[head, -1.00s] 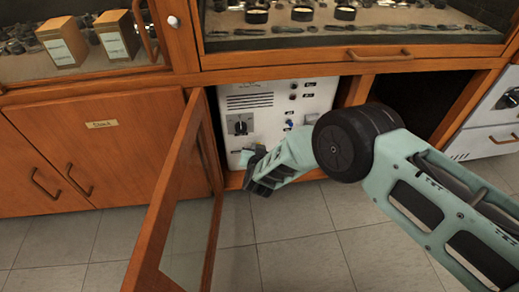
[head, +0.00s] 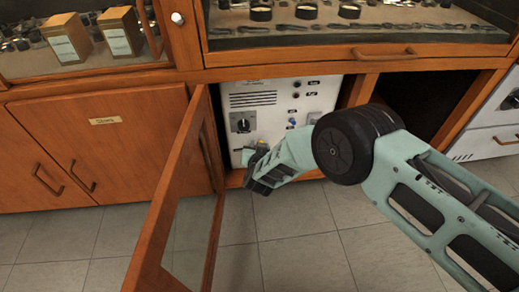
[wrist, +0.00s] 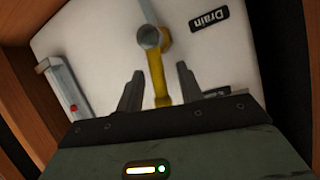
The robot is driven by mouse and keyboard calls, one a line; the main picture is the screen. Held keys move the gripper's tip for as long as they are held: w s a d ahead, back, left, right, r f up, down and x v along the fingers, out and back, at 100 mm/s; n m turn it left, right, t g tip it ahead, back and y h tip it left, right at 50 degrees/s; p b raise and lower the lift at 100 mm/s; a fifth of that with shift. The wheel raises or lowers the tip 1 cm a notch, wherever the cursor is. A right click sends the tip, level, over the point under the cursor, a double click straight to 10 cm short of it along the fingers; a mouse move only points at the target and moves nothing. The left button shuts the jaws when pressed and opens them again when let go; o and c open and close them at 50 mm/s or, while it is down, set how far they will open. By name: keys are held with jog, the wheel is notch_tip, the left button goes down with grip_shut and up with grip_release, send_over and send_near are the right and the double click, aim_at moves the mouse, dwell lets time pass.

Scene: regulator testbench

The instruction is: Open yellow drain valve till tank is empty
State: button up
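The yellow drain valve (wrist: 157,75) is on the white panel (wrist: 105,35), with its yellow lever pointing down in the wrist view and a grey round hub at its top. A black "Drain" label (wrist: 209,18) is to its upper right. My gripper (wrist: 158,78) is open, with one finger on each side of the yellow lever and visible gaps between. In the head view my gripper (head: 252,168) is at the lower left of the panel and hides most of the valve. A pale gauge-like strip (wrist: 66,88) with a red mark near its lower end is at the left.
The white panel unit (head: 275,105) sits in a wooden cabinet bay. An open glass-panelled door (head: 172,215) stands to the left of my gripper. A glass display case (head: 350,30) is above. An empty dark bay (head: 425,95) is to the right. The tiled floor (head: 300,245) is clear.

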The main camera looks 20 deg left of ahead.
jog(key=p+v, duration=0.7)
jog(key=v, duration=1)
jog(key=shift+d+p, duration=0.2)
jog(key=shift+p, duration=0.1)
jog(key=shift+s+r, duration=0.1)
jog(key=shift+r, duration=0.05)
